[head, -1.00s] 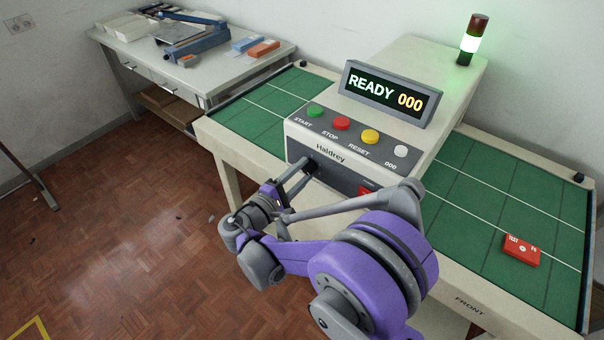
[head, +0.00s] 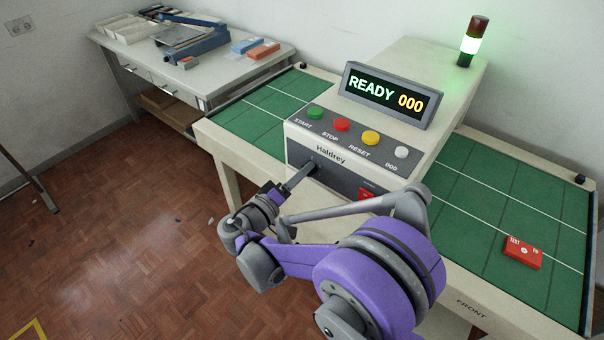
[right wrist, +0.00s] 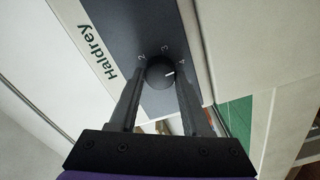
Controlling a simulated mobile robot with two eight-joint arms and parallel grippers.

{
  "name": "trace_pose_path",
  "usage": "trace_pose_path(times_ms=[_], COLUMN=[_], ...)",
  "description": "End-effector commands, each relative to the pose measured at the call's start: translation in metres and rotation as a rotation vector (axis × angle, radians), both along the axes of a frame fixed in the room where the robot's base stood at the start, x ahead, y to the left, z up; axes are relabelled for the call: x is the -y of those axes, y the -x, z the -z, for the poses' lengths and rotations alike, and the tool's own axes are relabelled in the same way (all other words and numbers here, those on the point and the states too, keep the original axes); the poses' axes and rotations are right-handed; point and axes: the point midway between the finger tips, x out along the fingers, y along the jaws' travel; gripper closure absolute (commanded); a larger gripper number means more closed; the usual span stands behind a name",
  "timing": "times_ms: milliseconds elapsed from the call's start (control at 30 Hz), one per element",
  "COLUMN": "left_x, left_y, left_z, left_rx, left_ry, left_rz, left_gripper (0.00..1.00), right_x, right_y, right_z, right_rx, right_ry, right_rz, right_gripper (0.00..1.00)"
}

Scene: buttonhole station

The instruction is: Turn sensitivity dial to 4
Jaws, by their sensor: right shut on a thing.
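The sensitivity dial (right wrist: 158,69) is a round black knob on the dark front panel (right wrist: 143,22) of the Haldrey machine. In the right wrist view the numbers 2, 3 and 4 show around it. Its white mark points to the right of the picture, close to the 4; I cannot tell if it lines up exactly. My right gripper (right wrist: 161,78) has one finger on each side of the dial and is shut on it. In the head view this gripper (head: 312,167) reaches the panel and mostly hides the dial. My left gripper is not in view.
Above the panel sit green, red, yellow and white buttons (head: 341,124). The display (head: 389,95) reads READY 000, and the signal tower (head: 473,46) glows green. A red switch (head: 365,194) is close to my right arm. A red test block (head: 522,252) lies on the green mat.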

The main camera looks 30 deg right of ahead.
Motion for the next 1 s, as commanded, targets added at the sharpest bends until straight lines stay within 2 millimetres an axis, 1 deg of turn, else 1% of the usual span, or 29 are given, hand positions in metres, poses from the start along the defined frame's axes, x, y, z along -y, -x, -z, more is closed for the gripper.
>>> trace_pose_path(times_ms=[233,667,700,833,867,1000], left_x=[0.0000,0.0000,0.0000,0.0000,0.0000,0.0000], left_y=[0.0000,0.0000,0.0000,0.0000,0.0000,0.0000], left_z=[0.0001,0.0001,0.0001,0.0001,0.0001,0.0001], left_rx=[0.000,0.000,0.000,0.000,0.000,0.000], left_ry=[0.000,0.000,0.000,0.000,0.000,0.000], left_rz=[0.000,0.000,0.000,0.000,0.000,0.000], left_gripper=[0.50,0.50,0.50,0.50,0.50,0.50], right_x=[-0.0002,-0.0002,-0.0002,-0.0001,-0.0001,0.0000], right_y=[-0.0002,-0.0001,-0.0001,-0.0001,-0.0001,0.0000], right_z=[-0.0004,-0.0005,-0.0005,-0.0004,-0.0004,-0.0004], right_rx=[0.050,0.057,0.057,0.056,0.056,0.056], right_ry=[-0.020,-0.022,-0.022,-0.023,-0.023,-0.023], right_rz=[-0.001,0.000,0.000,-0.001,-0.001,-0.001], right_gripper=[1.00,1.00,0.47,0.23,0.22,0.22])
